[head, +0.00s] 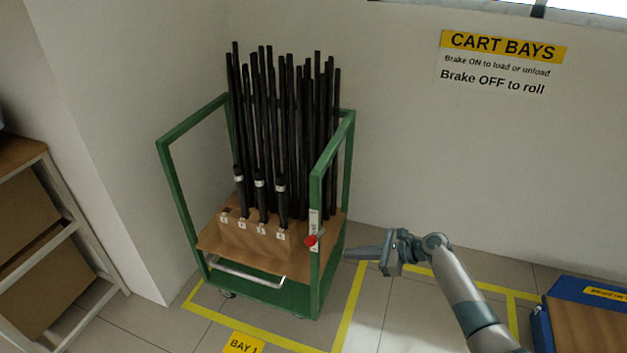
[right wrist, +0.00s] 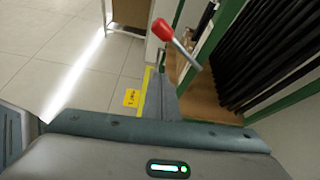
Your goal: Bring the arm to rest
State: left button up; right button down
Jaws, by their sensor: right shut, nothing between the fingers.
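My right gripper (head: 362,254) is shut and empty, held out to the right of the green cart (head: 318,240) near its right front post. It also shows in the right wrist view (right wrist: 162,78), with its closed fingers pointing toward the cart side. A brake lever with a red knob (head: 311,240) is on the cart's right front post; in the right wrist view the red knob (right wrist: 162,30) stands just beyond the fingertips, and I see no grip on it. My left gripper is not in view.
The cart holds several black rods (head: 290,130) standing in a wooden block. Yellow floor lines and a bay label (head: 243,343) surround it. A shelf (head: 50,240) stands at left, a blue cart (head: 590,312) at lower right. A wall sign (head: 502,62) hangs behind.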

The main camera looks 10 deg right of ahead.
jog(key=s+d+f+n+g+h, duration=0.1)
jog(key=s+f+n+h, duration=0.15)
jog(key=s+f, duration=0.65)
jog(key=s+f+n+g+h, duration=0.1)
jog(key=s+f+n+h, duration=0.3)
jog(key=f, duration=0.9)
jog(key=s+d+f+n+g, duration=0.1)
jog(key=s+f+n, duration=0.1)
jog(key=s+f, duration=0.7)
jog(key=s+a+f+n+g+h, duration=0.1)
jog(key=s+f+n, duration=0.4)
jog(key=s, duration=0.7)
jog(key=s+a+f+n+g+h, duration=0.1)
jog(key=s+f+n, duration=0.5)
jog(key=s, duration=0.7)
jog(key=s+a+f+n+g+h, duration=0.1)
jog(key=s+a+f+n, duration=0.2)
jog(key=s, duration=0.9)
notch_tip(320, 180, down, 2)
jog(key=n, duration=0.4)
jog(key=shift+s+a+f, duration=0.15)
jog(key=shift+a+f, duration=0.1)
jog(key=shift+a, duration=0.05)
